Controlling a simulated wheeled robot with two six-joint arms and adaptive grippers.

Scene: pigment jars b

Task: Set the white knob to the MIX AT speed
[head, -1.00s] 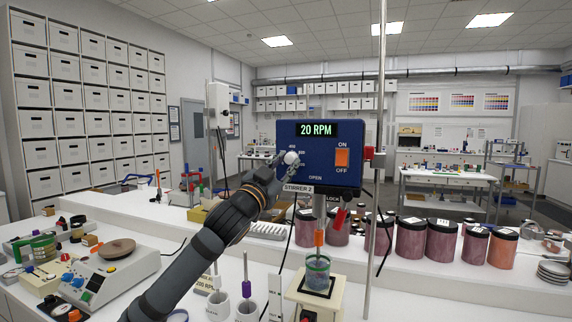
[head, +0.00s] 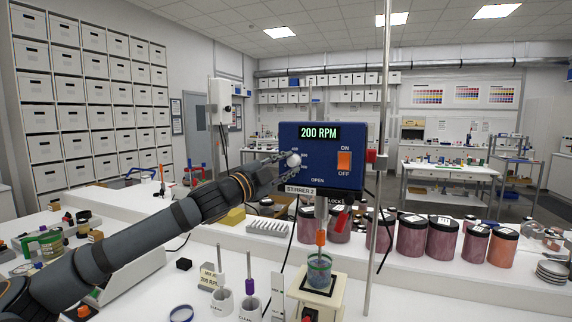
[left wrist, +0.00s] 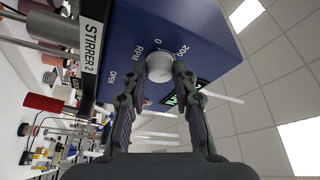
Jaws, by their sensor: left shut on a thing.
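The white knob (head: 293,160) is on the front of the blue stirrer box (head: 330,176), labelled STIRRER 2. The box's green display (head: 319,133) reads 200 RPM. A small card (head: 209,278) on the bench reads MIX AT 200 RPM, its top line small. My left gripper (head: 285,161) is shut on the white knob. In the left wrist view its fingertips press on both sides of the knob (left wrist: 160,68), and the dial marks 0 and 200 show beside it. My right gripper is not in view.
Below the box, a glass beaker (head: 319,272) stands on a pale stand under the stirrer shaft. White cups (head: 222,301) stand left of it. A metal pole (head: 377,220) rises at the right, before several lidded pigment jars (head: 411,237). An orange ON/OFF switch (head: 344,161) is right of the knob.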

